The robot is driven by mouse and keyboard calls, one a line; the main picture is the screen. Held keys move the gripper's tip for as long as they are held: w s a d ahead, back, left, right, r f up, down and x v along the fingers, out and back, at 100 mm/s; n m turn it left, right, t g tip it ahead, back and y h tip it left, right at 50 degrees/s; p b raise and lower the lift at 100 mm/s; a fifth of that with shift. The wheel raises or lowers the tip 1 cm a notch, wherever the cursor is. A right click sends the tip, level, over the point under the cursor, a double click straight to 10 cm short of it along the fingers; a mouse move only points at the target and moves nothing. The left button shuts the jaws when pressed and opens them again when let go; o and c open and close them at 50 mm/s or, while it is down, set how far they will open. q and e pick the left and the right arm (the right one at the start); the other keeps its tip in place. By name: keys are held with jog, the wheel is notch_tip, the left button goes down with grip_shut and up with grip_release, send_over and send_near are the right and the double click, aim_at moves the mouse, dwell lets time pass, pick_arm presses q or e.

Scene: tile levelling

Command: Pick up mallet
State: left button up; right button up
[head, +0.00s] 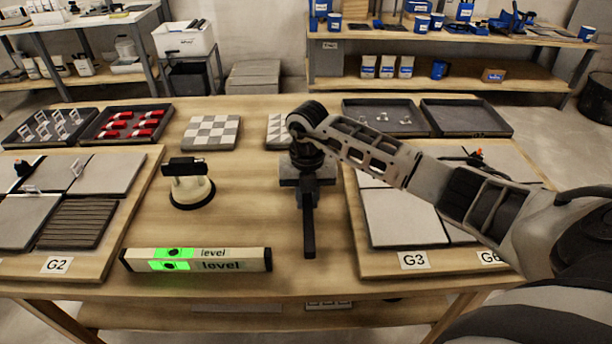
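My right gripper (307,193) points down over the middle of the table, with its wrist above it. A narrow dark bar runs from under it toward the table's front edge. This looks like the handle of the mallet (309,236). The mallet's head cannot be made out apart from the dark gripper body. The fingers blend with the bar, so I cannot tell whether they are open or shut on it, nor whether the bar touches the table. My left gripper is out of view.
A level (197,260) lies at the front, and a suction lifter (190,187) stands behind it. Tile boards G2 (95,262) and G3 (385,265) flank the middle. Trays (125,124) line the back. Bare wood lies between the lifter and my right gripper.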

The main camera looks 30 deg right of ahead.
grip_shut()
jog(key=shift+r, duration=0.15)
